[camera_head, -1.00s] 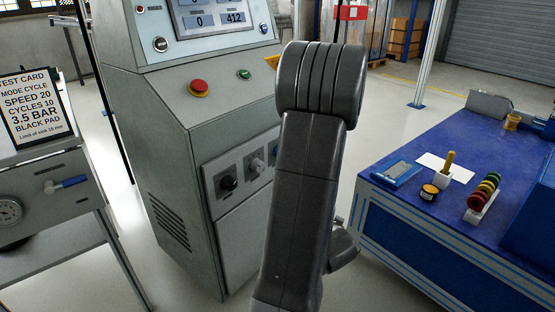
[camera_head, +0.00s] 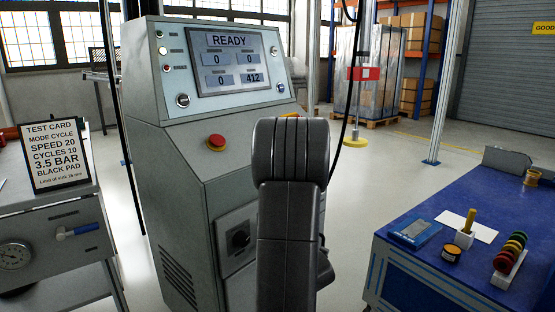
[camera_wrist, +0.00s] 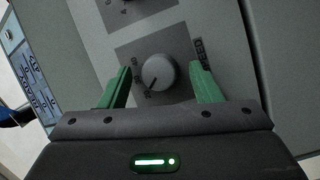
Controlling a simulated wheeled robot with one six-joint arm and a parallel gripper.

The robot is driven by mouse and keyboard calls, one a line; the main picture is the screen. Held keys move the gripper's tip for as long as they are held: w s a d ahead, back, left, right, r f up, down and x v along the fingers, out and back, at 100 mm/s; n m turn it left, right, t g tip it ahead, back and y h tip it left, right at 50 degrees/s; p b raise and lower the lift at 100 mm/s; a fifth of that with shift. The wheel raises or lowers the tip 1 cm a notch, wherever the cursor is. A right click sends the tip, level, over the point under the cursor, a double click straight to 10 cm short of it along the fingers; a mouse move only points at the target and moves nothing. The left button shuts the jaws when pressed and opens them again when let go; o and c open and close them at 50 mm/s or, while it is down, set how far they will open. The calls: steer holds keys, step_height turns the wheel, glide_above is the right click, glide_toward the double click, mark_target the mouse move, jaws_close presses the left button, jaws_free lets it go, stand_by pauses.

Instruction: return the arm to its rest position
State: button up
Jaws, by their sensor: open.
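In the wrist view my gripper (camera_wrist: 160,88) is open, its two green fingers apart and nothing held between them. Beyond the fingers is a grey round knob (camera_wrist: 158,73) on a dark plate lettered SPEED; whether a finger touches it I cannot tell. In the head view my dark arm stands upright in front of the control cabinet (camera_head: 160,170) and hides part of its knob panel. One black knob (camera_head: 240,240) shows left of the arm. My gripper is hidden in the head view.
The cabinet screen (camera_head: 236,60) reads READY, above a red button (camera_head: 216,141). A test card (camera_head: 55,155) stands on the grey bench at left. The blue table (camera_head: 420,270) at right holds a tablet, a pot and several coloured rings. Open floor lies between cabinet and table.

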steer(key=shift+w, duration=0.1)
stand_by(0.3)
steer(key=p+v, duration=0.2)
steer(key=v, duration=1.2)
steer(key=w+a+m+g+p, duration=0.1)
steer(key=w+a+m+p, duration=0.2)
steer(key=w, duration=0.3)
steer(key=w+a+m+g+p, duration=0.1)
steer(key=w+a+m+p, duration=0.2)
steer(key=w+p, duration=0.2)
steer(key=shift+w+r+g, duration=0.35)
steer(key=shift+w+g, duration=0.05)
steer(key=shift+w, duration=0.45)
steer(key=m+g+p, duration=0.1)
steer(key=p, duration=0.4)
steer(key=shift+m, duration=0.3)
steer(key=m+g+p, duration=0.1)
steer(key=p, duration=0.4)
steer(key=shift+r+m+y, duration=0.1)
steer(key=shift+m+y, duration=0.2)
steer(key=m+g+p, duration=0.1)
steer(key=p, duration=0.3)
steer(key=shift+w+m+y+p, duration=0.1)
steer(key=shift+m+y+p, duration=0.2)
steer(key=shift+y+p, duration=0.1)
